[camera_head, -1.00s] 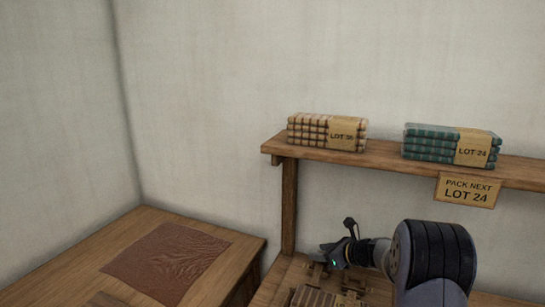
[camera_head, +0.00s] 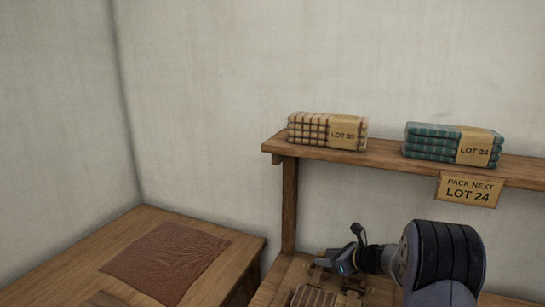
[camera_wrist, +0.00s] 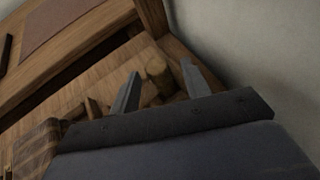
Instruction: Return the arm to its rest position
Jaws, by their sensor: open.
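My gripper (camera_head: 330,262) is low at the right of the head view, above the wooden bench below the shelf, with my dark arm behind it. In the wrist view its two grey fingers (camera_wrist: 160,85) stand apart with nothing held between them. A round wooden piece (camera_wrist: 158,72) shows beyond the fingers, and I cannot tell how far off it is. The bench top (camera_wrist: 85,75) spreads out below and to the left of the fingers.
A shelf (camera_head: 385,158) holds a tan checked stack (camera_head: 308,129) and a green stack (camera_head: 430,143). A "PACK NEXT LOT 24" sign (camera_head: 468,190) hangs from it. A post (camera_head: 289,205) supports it. A table (camera_head: 225,287) with a brown cloth (camera_head: 165,262) stands left.

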